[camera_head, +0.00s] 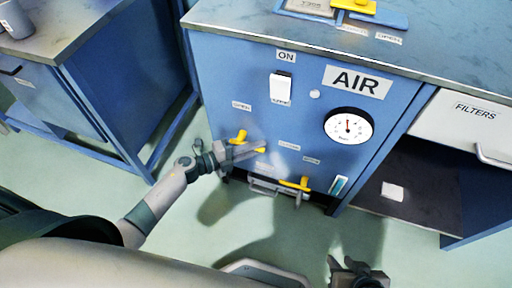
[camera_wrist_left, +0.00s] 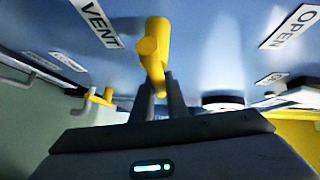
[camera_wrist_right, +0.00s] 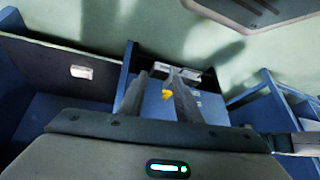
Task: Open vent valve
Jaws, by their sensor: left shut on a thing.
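The yellow vent valve lever (camera_wrist_left: 153,55) sticks out from the blue panel beside a label reading VENT (camera_wrist_left: 95,22) in the left wrist view. My left gripper (camera_wrist_left: 160,88) is shut on its outer end. An OPEN label (camera_wrist_left: 290,25) is to the right in the left wrist view. My right gripper (camera_head: 357,272) is low at the bottom of the head view, its fingers apart and empty in the right wrist view (camera_wrist_right: 158,76).
The panel has a round gauge (camera_head: 348,126), a white switch (camera_head: 281,87) and an AIR sign (camera_head: 357,82). A FILTERS drawer (camera_head: 470,120) is right. Green floor is clear.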

